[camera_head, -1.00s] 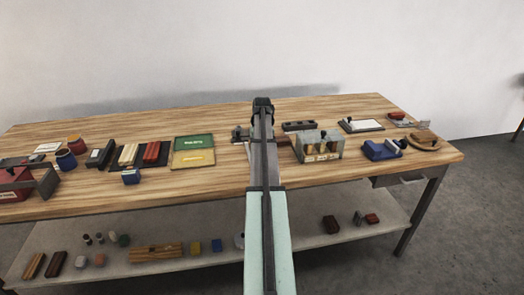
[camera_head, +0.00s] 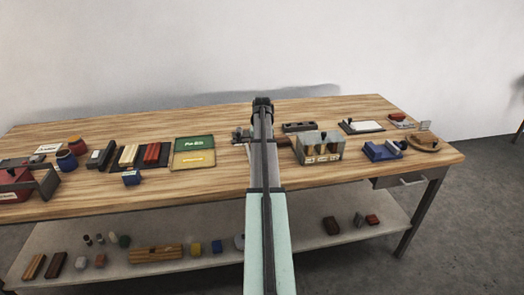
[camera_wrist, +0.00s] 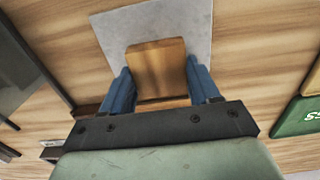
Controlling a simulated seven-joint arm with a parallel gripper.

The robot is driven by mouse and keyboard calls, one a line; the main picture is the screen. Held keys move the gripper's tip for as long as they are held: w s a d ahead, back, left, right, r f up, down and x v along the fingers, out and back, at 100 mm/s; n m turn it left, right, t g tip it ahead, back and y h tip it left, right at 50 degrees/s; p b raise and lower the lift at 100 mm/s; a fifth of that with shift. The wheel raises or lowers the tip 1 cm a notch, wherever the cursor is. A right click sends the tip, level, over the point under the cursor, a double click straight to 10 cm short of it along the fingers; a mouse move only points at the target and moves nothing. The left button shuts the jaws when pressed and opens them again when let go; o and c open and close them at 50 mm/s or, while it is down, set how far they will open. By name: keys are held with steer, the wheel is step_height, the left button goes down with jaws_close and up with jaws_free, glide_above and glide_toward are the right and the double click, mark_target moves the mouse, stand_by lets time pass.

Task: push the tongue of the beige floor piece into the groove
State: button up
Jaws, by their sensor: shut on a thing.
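My gripper (camera_wrist: 157,80) has blue fingers that are shut on a tan wooden block, which looks like the beige floor piece (camera_wrist: 156,62). One finger is on each side of the piece. The piece is above or on a light grey plate (camera_wrist: 195,30); I cannot tell whether it touches it. Neither the tongue nor the groove can be made out. In the head view my arm hides the fingers and the held piece.
A dark metal bar (camera_wrist: 35,65) runs along the left of the wrist view. A green tray (camera_wrist: 298,118) lies at the right. In the head view a grey box with brass-coloured cylinders (camera_head: 319,148) stands right of my arm.

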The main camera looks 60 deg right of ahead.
steer(key=shift+w+d, duration=0.3)
steer(key=shift+d, duration=0.05)
steer(key=o, duration=1.2)
steer(key=shift+c, duration=0.2)
step_height(320, 180, up, 14)
steer(key=shift+a+f, duration=0.1)
steer(key=shift+f, duration=0.05)
